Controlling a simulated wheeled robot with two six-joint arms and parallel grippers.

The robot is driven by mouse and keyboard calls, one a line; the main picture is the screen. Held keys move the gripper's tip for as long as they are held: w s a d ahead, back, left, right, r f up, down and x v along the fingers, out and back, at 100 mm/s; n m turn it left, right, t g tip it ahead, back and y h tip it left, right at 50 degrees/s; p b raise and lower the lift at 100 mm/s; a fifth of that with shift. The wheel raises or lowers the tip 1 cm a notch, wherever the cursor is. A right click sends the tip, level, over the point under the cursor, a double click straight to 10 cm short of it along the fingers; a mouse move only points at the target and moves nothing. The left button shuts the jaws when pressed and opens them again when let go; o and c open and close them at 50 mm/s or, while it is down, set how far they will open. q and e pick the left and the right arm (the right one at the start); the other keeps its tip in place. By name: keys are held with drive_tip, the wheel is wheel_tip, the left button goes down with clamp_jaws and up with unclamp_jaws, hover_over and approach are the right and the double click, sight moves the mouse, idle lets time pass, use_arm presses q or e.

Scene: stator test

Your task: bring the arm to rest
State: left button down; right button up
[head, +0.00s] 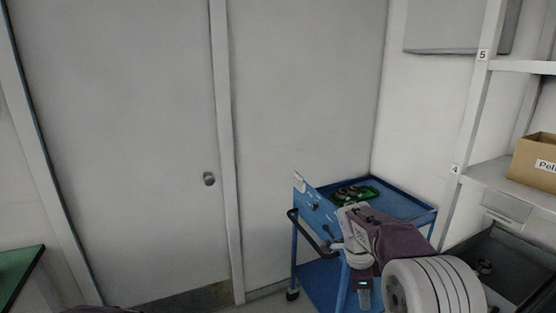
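My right arm comes in from the lower right and is folded over the front of the blue trolley (413,207). My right gripper (364,293) appears small and low, in front of the trolley's lower part, below the arm's bent joint. Its fingers are too small to tell open from shut, and no held object can be made out. Only a dark edge of what may be my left arm shows at the bottom left. My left gripper is outside the picture.
A green tray (370,190) with dark round parts lies on the trolley top. A shelf rack (473,110) stands at right with a cardboard box (537,160); a dark bin (510,262) is below. A green tabletop (17,270) shows at left. A closed door (120,130) is behind.

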drive_tip(key=s+a+f+n+y, duration=0.1)
drive_tip(key=s+a+f+n, duration=0.1)
drive_tip(key=s+n, duration=0.7)
drive_tip(key=s+a+f+n+t+y+p, duration=0.1)
drive_tip(key=s+a+f+n, duration=0.1)
drive_tip(key=s+f+n, duration=0.3)
drive_tip(key=s+n, duration=0.4)
drive_tip(key=n, duration=0.2)
drive_tip(key=shift+s+a+y, duration=0.2)
drive_tip(key=shift+a+y, duration=0.15)
drive_tip(key=shift+y, duration=0.05)
